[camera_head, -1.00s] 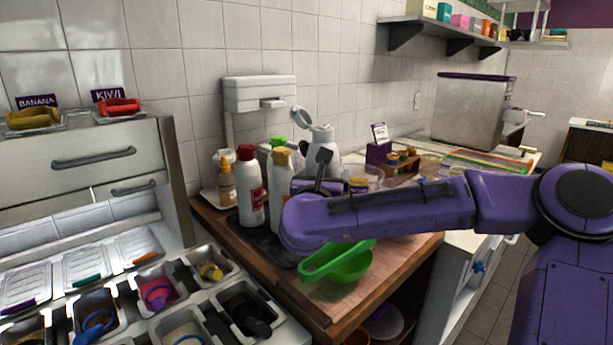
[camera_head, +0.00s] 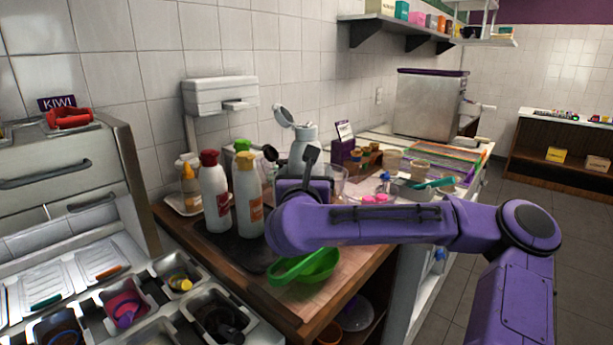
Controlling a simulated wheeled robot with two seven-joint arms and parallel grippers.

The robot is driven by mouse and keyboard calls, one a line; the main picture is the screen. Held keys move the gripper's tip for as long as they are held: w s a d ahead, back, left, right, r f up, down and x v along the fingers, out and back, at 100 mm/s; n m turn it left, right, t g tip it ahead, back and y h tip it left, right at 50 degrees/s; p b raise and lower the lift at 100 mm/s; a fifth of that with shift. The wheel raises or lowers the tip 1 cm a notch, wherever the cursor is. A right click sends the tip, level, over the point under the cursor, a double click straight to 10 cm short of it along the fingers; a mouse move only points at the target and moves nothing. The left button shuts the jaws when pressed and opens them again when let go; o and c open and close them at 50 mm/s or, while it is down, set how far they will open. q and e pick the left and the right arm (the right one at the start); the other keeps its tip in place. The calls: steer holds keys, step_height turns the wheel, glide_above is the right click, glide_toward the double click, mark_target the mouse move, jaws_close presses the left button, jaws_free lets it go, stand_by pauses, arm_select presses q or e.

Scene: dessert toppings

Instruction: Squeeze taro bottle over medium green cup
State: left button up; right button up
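I cannot read which bottle is taro. My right gripper (camera_head: 291,157) is by a pale flip-lid container (camera_head: 303,142), behind the yellow-capped bottle. Its dark fingers show, but the wrist hides the rest, so I cannot tell whether it grips anything. My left gripper is not in view.
A topping station with metal bins (camera_head: 178,278) is at lower left. A white dispenser (camera_head: 220,95) is on the wall. Small cups and a purple sign (camera_head: 346,148) stand behind my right arm. A large metal box (camera_head: 428,103) stands farther back. Open floor lies at right.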

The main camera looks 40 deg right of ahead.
mark_target(307, 142)
step_height(307, 142, up, 7)
steer(key=p, duration=0.3)
steer(key=shift+r, duration=0.1)
stand_by(0.4)
